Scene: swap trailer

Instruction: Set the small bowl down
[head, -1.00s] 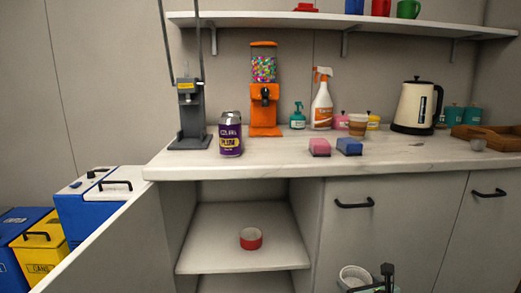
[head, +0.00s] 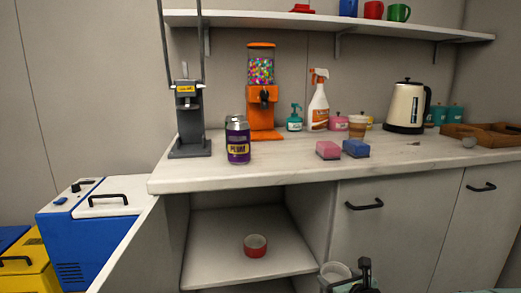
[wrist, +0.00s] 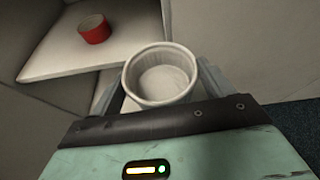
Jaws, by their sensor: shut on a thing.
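A small white ribbed bowl (wrist: 160,76) is held upright in my gripper (wrist: 163,88), with its open top showing and nothing visible inside. In the head view the bowl (head: 335,270) is at the bottom edge, partly hidden by my gripper (head: 350,280). My gripper is shut on it, in front of the lower cabinet and to the right of the open shelf. A red bowl (head: 255,251) with a pale inside stands on the shelf; it also shows at upper left in the wrist view (wrist: 95,32).
The open cabinet shelf (head: 220,260) has free room around the red bowl. Above it, the counter (head: 280,165) holds a purple can (head: 238,142), sponges (head: 355,148), a candy dispenser (head: 262,95) and a kettle (head: 406,106). An open cabinet door stands at left, beside a blue cooler (head: 80,235).

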